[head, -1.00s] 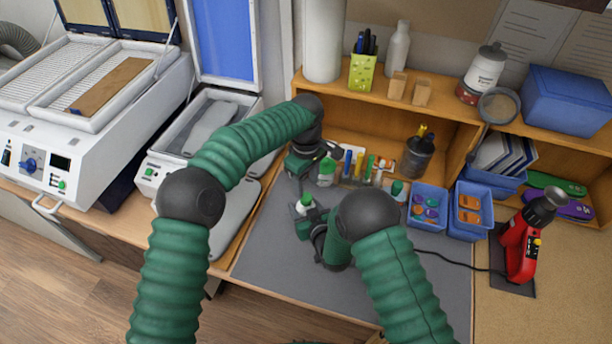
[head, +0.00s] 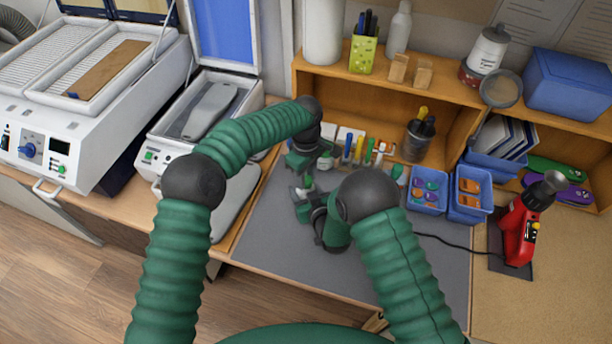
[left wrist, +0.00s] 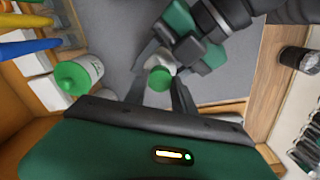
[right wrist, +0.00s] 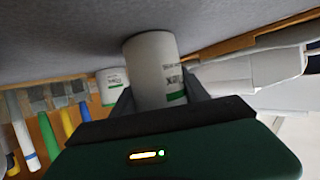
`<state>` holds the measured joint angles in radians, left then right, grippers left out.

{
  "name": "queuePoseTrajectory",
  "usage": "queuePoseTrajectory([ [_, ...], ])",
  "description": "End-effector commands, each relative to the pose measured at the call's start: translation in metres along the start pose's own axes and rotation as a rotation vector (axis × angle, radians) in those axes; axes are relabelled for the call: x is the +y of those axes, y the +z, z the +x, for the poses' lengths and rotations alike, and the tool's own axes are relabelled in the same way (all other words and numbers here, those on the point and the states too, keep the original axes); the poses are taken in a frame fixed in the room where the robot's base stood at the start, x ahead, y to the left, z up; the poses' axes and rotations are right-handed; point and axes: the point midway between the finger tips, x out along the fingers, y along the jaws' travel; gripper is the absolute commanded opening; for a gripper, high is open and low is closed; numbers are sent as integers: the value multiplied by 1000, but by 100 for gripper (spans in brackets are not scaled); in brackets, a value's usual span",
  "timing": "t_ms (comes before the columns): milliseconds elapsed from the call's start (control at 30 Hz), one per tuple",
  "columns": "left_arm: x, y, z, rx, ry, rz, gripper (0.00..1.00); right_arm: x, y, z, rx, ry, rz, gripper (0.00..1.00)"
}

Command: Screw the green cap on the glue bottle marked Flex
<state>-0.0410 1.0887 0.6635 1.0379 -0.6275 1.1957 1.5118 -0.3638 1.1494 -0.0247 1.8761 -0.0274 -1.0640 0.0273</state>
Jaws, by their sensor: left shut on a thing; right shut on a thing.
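My right gripper (right wrist: 155,105) is shut on a white glue bottle (right wrist: 153,60) with a green band and partly hidden lettering; the visible end of the word reads like "ex". In the head view the bottle is mostly hidden between my grippers. My left gripper (head: 306,178) is directly over it, close to my right gripper (head: 303,200). In the left wrist view, my left gripper is shut on the green cap (left wrist: 159,79), which lies between its fingertips. The cap is right at the bottle's white top; I cannot tell whether they touch.
A second white bottle with a green cap (left wrist: 78,76) stands close beside my left gripper; it also shows in the right wrist view (right wrist: 112,88). Coloured tools (head: 362,150) stand in a row behind. Blue bins (head: 427,190) are to the right.

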Motion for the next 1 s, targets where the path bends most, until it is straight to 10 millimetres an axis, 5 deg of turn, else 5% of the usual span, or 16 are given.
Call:
queuePoseTrajectory([
  [367, 1, 0, 0, 1, 2, 124, 0, -1, 4, -1, -10, -1, 0, 0],
  [1000, 1, 0, 1, 4, 1, 2110, 0, -1, 4, -1, -9, -1, -1, 0],
])
